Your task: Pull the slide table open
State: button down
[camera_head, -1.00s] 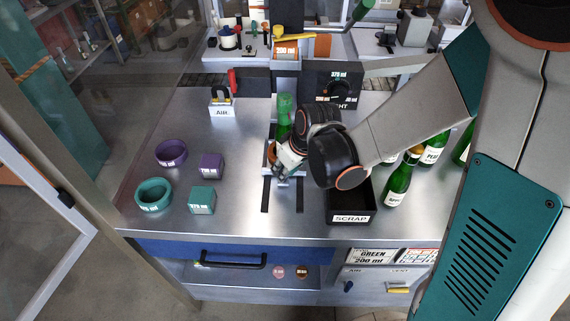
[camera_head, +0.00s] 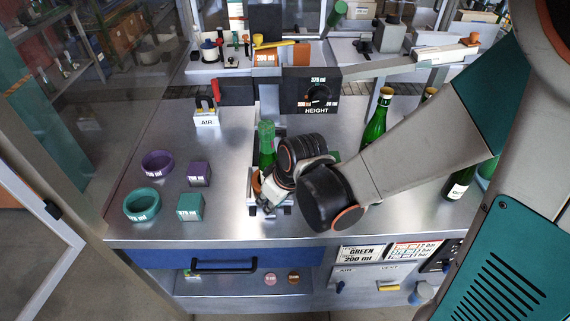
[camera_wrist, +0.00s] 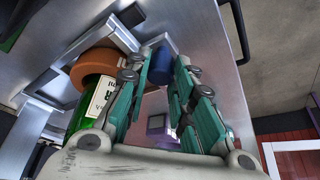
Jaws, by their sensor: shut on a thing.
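The slide table (camera_head: 284,211) is a small metal carriage near the front of the steel worktop. It carries a green bottle (camera_head: 266,145) standing in a brown ring-shaped holder (camera_head: 255,182). My gripper (camera_head: 267,195) is low beside the bottle, at the front of the carriage, partly hidden by my own wrist. In the wrist view, its teal finger pads (camera_wrist: 162,72) close on a blue cylindrical handle (camera_wrist: 160,65).
Purple and teal rings (camera_head: 142,204) and cubes (camera_head: 190,207) stand on the left. A height dial box (camera_head: 315,92) is behind the carriage. Other green bottles (camera_head: 377,118) stand at right, near my arm. A black drawer handle (camera_head: 224,265) is on the front below the worktop edge.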

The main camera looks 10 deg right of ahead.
jog(key=c, duration=1.4)
grip_release()
jog(key=v, duration=1.2)
jog(key=shift+s, duration=0.1)
jog(key=shift+d+f, duration=0.1)
jog(key=s+d+m+t+h+b, duration=0.1)
jog(key=s+d+m+b, duration=0.1)
jog(key=d, duration=0.3)
jog(key=s+d+m+t+h+b, duration=0.1)
jog(key=s+d+m+t+b, duration=0.1)
jog(key=s+d+m+b, duration=0.1)
jog(key=shift+s+d+m+t, duration=0.3)
jog(key=shift+s+d+m, duration=0.1)
jog(key=shift+d+m, duration=0.55)
